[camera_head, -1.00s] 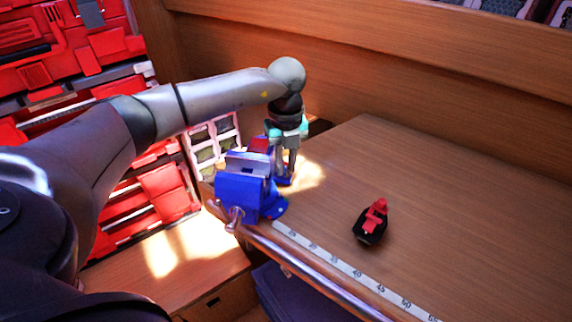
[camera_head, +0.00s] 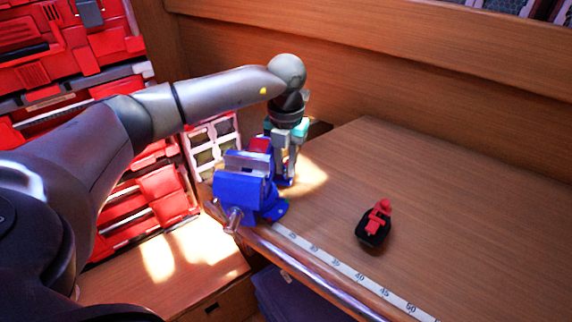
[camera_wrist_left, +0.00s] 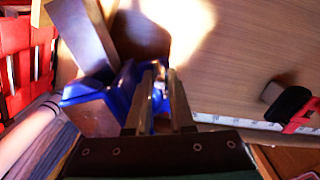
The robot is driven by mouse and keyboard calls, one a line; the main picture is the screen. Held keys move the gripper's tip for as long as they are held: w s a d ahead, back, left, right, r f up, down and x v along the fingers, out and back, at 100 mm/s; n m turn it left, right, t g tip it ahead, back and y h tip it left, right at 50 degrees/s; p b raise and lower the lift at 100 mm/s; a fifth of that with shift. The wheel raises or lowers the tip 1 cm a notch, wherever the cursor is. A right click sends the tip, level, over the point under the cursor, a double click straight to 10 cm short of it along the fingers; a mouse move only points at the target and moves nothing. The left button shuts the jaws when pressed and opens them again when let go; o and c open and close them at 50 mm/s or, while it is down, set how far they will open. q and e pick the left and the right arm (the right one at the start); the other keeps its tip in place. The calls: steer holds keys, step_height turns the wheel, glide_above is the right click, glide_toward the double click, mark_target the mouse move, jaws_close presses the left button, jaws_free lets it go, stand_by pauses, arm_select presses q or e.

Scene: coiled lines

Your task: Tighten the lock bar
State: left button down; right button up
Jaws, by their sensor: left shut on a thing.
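A blue bench vise (camera_head: 240,188) is mounted at the table's left front corner. It also shows in the left wrist view (camera_wrist_left: 100,92), seen from above. My left gripper (camera_head: 287,180) points down beside the vise, on its right rear side, with its fingertips low near the blue base. In the left wrist view the two fingers (camera_wrist_left: 160,78) are close together over the base. They are shut on a small bright metal piece, the lock bar (camera_wrist_left: 159,88), which the fingers mostly hide. My right gripper is in neither view.
A black and red object (camera_head: 375,225) stands on the table to the right. A white measuring strip (camera_head: 340,266) runs along the front edge. Red cases (camera_head: 165,190) and a pale-framed rack (camera_head: 212,145) stand at the left. The table's middle and right back are clear.

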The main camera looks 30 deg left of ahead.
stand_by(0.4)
arm_select(q)
steer(key=c, duration=0.8)
jaws_free()
steer(key=shift+a, duration=0.1)
steer(key=shift+r, duration=0.1)
